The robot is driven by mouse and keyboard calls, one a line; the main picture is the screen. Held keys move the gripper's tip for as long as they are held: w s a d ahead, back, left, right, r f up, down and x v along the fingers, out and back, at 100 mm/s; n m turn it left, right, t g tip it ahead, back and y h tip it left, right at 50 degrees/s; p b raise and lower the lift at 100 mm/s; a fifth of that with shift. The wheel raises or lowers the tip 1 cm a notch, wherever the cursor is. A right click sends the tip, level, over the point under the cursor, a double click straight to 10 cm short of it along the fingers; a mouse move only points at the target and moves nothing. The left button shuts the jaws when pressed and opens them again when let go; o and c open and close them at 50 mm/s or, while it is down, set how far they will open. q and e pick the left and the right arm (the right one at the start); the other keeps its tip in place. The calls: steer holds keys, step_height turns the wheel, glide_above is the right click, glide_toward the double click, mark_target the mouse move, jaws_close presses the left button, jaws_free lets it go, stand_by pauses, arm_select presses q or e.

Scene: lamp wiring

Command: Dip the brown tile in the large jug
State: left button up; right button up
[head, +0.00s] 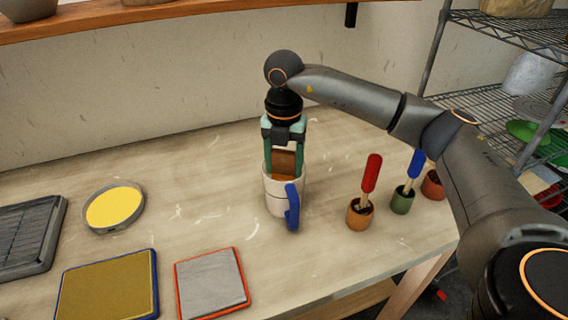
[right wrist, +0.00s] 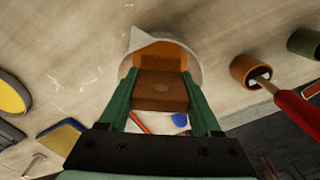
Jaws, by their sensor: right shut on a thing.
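The large jug (head: 275,204) is white with a blue handle (head: 292,206) and stands upright on the table. Its inside shows orange-brown, and it also shows in the right wrist view (right wrist: 192,64). My right gripper (head: 284,166) points down over the jug's mouth and is shut on the brown tile (head: 284,160). The tile also shows between the green fingers in the right wrist view (right wrist: 160,92). The tile's lower end is at the jug's mouth; I cannot tell how deep it reaches. My left gripper is out of view.
Small pots, orange (head: 360,216) and green (head: 402,201), hold red-handled and blue-handled tools right of the jug. A yellow-filled round dish (head: 114,208), a blue-edged tray (head: 108,287) and a red-edged grey tray (head: 211,282) lie left. A wire rack (head: 505,32) stands at right.

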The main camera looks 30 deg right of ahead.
steer(key=shift+r+p, duration=2.85)
steer(key=shift+r, duration=0.95)
steer(key=shift+f, duration=0.1)
